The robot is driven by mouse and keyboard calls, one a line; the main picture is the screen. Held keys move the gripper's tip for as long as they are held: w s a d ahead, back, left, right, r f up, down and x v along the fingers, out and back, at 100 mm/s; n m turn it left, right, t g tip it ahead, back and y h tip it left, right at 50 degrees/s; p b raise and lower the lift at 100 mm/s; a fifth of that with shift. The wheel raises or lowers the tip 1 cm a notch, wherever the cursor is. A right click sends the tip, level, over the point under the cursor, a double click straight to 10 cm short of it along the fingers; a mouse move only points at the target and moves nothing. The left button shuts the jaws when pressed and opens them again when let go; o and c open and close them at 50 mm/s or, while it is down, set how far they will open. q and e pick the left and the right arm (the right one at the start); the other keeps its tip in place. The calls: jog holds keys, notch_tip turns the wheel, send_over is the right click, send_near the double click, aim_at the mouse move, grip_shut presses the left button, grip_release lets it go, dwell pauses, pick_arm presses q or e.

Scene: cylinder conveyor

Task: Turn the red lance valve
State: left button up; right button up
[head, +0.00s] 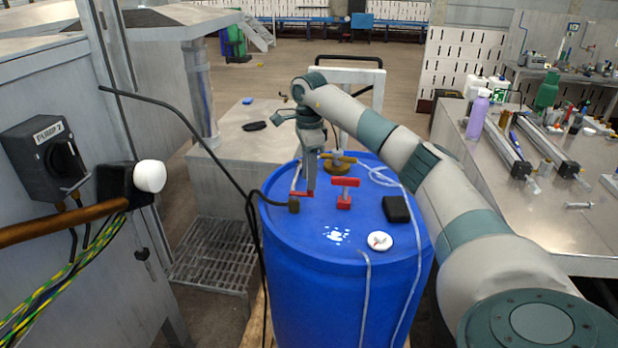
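A blue drum (340,290) stands in the middle of the head view. On its lid, a red T-shaped handle (345,184) stands upright near the centre. Another small red part (297,194) shows low at the left, beside the brass-coloured end of a black hose. My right arm reaches over the drum from the right. My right gripper (309,188) points down at the lid, left of the T-shaped handle and at the small red part. Its fingers are small and seen edge-on, so I cannot tell whether they grip that part. My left gripper is out of view.
A black box (396,209) and a white round cap (380,241) sit on the lid, with clear tubing. A black hose (190,122) arcs in from the left. A grey cabinet (110,270) stands left, a cluttered metal bench (575,225) right.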

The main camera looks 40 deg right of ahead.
jog(key=shift+f, duration=1.2)
grip_shut()
